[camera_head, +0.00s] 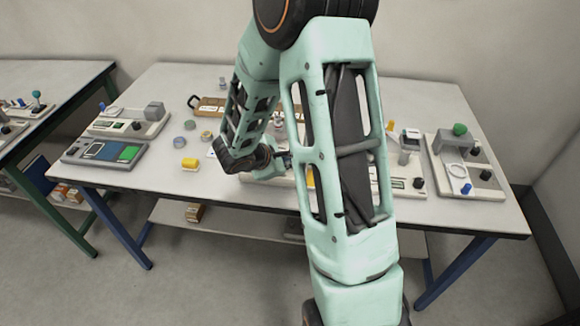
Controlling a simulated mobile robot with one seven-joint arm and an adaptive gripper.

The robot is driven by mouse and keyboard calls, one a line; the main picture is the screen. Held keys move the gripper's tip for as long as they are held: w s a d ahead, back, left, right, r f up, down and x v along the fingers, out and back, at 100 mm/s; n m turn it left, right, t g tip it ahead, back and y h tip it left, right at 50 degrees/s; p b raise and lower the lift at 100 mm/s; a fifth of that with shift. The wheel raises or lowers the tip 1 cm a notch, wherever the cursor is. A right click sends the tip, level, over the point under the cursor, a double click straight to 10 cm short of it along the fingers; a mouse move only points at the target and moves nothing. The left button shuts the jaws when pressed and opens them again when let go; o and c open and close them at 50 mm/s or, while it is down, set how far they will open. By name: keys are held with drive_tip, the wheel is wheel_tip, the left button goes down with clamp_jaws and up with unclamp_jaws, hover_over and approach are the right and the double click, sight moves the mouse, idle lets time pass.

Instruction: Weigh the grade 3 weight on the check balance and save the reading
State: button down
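My arm crosses the middle of the view, and its wrist hangs low over the front half of the table. A dark part of my gripper (284,160) shows at the wrist's right side; its fingers are hidden behind my arm. Several instruments stand on the table, and I cannot tell which is the check balance. One pale instrument (130,123) with a grey block is at the left. Another (470,174), with a green knob and a blue knob, is at the right. Small grey pieces (178,142) and a yellow piece (190,164) lie left of my wrist; no grade marks are readable.
A panel (75,151) with a screen and green button lies at the front left. A wooden holder (208,102) lies farther back. An instrument (416,184) is partly hidden behind my arm. A second table (50,75) stands at the left. The table's back left is clear.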

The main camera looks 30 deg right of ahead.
drive_tip(key=shift+r, duration=0.6)
drive_tip(key=shift+r, duration=0.1)
drive_tip(key=shift+r+p, duration=1.8)
drive_tip(key=shift+r, duration=0.65)
drive_tip(key=shift+f, duration=0.1)
